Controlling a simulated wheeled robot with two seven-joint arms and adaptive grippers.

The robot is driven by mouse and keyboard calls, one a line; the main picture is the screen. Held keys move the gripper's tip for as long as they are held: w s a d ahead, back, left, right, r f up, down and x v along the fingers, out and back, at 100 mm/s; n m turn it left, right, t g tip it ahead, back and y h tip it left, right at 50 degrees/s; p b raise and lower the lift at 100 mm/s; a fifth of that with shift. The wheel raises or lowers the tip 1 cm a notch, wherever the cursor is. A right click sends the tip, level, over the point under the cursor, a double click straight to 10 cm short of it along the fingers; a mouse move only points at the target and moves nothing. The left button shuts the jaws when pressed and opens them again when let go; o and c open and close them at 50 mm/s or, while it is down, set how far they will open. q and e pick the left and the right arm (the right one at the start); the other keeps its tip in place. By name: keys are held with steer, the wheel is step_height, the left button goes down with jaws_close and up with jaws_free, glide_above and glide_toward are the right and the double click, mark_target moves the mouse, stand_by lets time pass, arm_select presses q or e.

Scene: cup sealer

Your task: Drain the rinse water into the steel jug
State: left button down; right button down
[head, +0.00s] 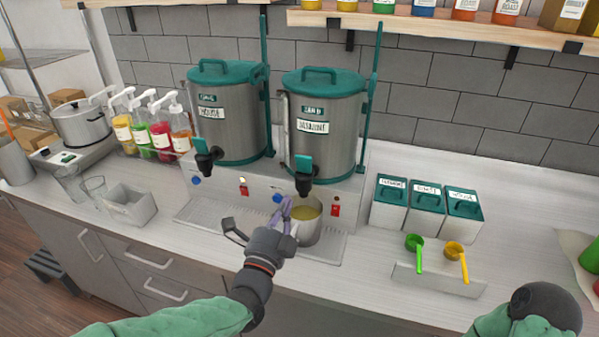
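The steel jug (309,230) stands on the drip tray, below the black tap (304,183) of the right-hand urn. Yellowish liquid shows inside it. My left gripper (287,212) is at the jug's left side, where its purple fingers overlap the jug's edge. The wrist and fingers hide that side of the jug, so I cannot tell whether they grip it. A dark looped part (235,232) shows left of the wrist. The right-hand urn (326,125) has a teal lid. My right gripper is out of view; only part of that arm shows at bottom right.
A second urn (226,115) stands to the left. Syrup pump bottles (158,133), clear cups and a grey bin (130,207) are further left. Teal-lidded canisters (430,208) and a scoop tray (437,281) stand right. Counter at far right is fairly clear.

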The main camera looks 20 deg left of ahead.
mark_target(303, 160)
arm_select(q)
steer(key=b+x, duration=0.1)
steer(key=x, duration=1)
steer(key=shift+w, duration=0.2)
steer(key=shift+r+p, duration=0.25)
steer(key=shift+p, duration=0.45)
steer(key=shift+w+r+g+p, duration=0.2)
steer(key=shift+g+p, duration=0.6)
steer(key=shift+p, duration=1.15)
steer(key=g+p, duration=0.2)
steer(key=p, duration=0.6)
steer(key=w+r+g+p, duration=0.1)
steer(key=g+p, duration=0.1)
steer(key=p, duration=0.5)
steer(key=shift+w+r+p, duration=0.15)
steer(key=shift+w+p, duration=0.05)
steer(key=shift+p, duration=0.15)
steer(key=shift+f+b, duration=0.25)
steer(key=shift+b, duration=0.1)
steer(key=shift+r, duration=0.15)
